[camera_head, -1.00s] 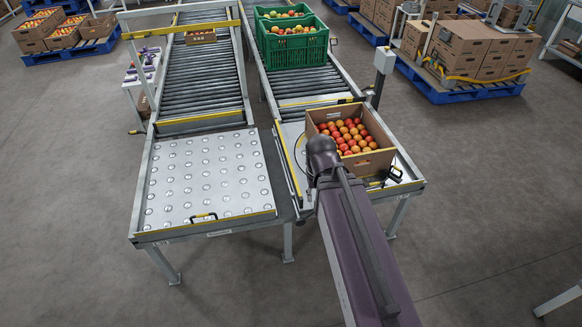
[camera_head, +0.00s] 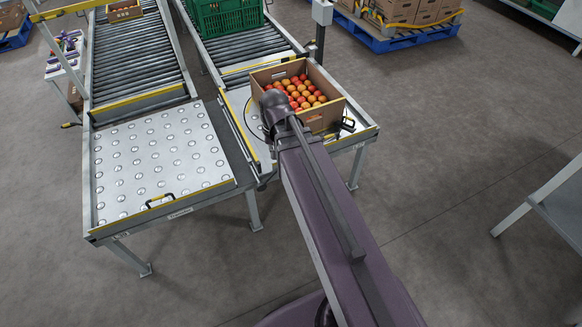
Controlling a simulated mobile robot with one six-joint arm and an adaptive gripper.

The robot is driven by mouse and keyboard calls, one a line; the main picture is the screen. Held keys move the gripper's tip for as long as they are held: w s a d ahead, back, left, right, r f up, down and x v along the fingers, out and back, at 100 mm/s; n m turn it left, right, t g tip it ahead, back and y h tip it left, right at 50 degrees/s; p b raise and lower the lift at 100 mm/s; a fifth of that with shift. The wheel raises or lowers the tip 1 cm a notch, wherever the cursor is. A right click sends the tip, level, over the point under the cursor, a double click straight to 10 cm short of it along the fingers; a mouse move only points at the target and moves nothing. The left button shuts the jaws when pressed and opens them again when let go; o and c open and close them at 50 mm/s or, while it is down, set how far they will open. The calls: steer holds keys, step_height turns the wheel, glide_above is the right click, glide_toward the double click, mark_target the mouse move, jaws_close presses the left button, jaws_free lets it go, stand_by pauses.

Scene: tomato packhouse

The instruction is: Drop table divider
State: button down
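Two ball-transfer tables stand side by side. The left ball table (camera_head: 160,150) is bare, with a yellow-topped front edge bar (camera_head: 195,192) carrying a black handle (camera_head: 160,200). The right table (camera_head: 238,98) holds an open cardboard box (camera_head: 325,117) of red and orange tomatoes (camera_head: 300,95). A second black handle (camera_head: 347,126) shows at its front right. Yellow-edged bars also cross the ends of the left conveyor (camera_head: 137,102) and right conveyor (camera_head: 250,67). I cannot tell which bar is the divider. My arm reaches to the box's near left side; its wrist hides my gripper.
Green crates (camera_head: 228,18) stand on the right roller conveyor. A small carton (camera_head: 124,11) sits on the left one. A grey post box (camera_head: 322,12) stands by the right conveyor. A blue pallet of cartons (camera_head: 395,38) is behind. The floor at right is clear up to a grey table (camera_head: 560,205).

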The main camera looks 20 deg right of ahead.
steer(key=w+d+f+m+y+b, duration=0.1)
steer(key=w+d+f+m+b, duration=0.6)
steer(key=f+b, duration=0.3)
steer(key=w+d+f+m+y+b, duration=0.2)
steer(key=w+d+f+m+b, duration=0.4)
steer(key=d+f+b, duration=0.3)
steer(key=shift+w+d+f+m+b, duration=0.35)
steer(key=shift+f+m+b, duration=0.25)
steer(key=shift+m, duration=0.2)
steer(key=shift+a+f, duration=0.1)
steer(key=shift+f, duration=0.1)
steer(key=b+x, duration=1)
steer(key=a+r+p, duration=0.1)
steer(key=p, duration=0.1)
steer(key=a+r+p, duration=0.1)
steer(key=r+p, duration=0.1)
steer(key=shift+r, duration=0.3)
steer(key=shift+a+r, duration=0.15)
steer(key=shift+a, duration=0.1)
